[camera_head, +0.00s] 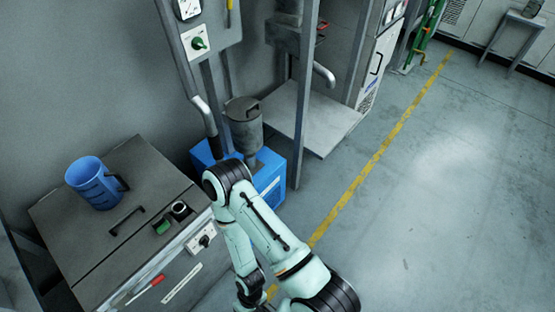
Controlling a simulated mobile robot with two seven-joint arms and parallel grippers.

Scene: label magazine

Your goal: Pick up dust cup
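A blue cup (92,186) with a dark handle on its right stands upright on the grey cabinet top (75,228) at the left. A grey lidded canister (244,128) with a handle on its lid stands over a blue box (272,181) behind my arm. No label shows which of the two is the dust cup. One arm of mine rises from the bottom, bends in front of the blue box and runs back down to the bottom edge. Neither gripper shows, and nothing touches the blue cup.
The cabinet has a black handle (127,221), knobs and a green switch near its front edge. A metal post (305,95) and a pale platform (313,118) stand behind the blue box. The floor right of the yellow line (372,163) is clear.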

